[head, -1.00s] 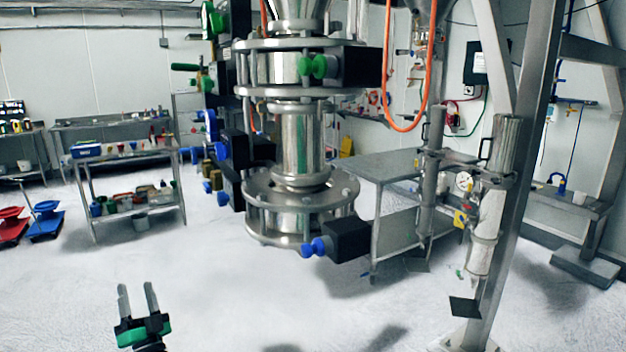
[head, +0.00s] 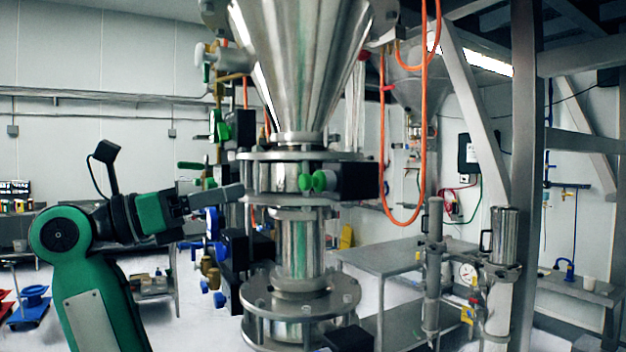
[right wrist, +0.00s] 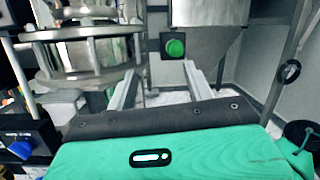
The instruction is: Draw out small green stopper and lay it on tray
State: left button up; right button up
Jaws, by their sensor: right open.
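The small green stopper (head: 320,181) sits in the end of a black box on the side of the sifter's upper flange. In the right wrist view the green stopper (right wrist: 175,48) shows face-on in its dark box, beyond the fingertips and roughly between them. My right gripper (head: 236,192) reaches in from the left at about the stopper's height. The fingers also show in the right wrist view (right wrist: 160,74). My left gripper is not in view. I cannot make out a tray.
The steel sifter column (head: 300,245) stands in the centre under a large cone (head: 300,60). Valves with blue handles (head: 213,225) stand close below my right gripper. An orange hose (head: 383,150) hangs to the right of the stopper. A grey table (head: 385,258) stands behind.

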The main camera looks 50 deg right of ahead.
jog(key=m+t+y, duration=0.1)
jog(key=t+y, duration=0.1)
send_near(301, 183)
jog(key=d, duration=0.1)
jog(key=shift+s, duration=0.1)
jog(key=shift+b+x, duration=0.6)
jog(key=shift+x, duration=3.95)
grip_shut()
jog(key=shift+a, duration=0.1)
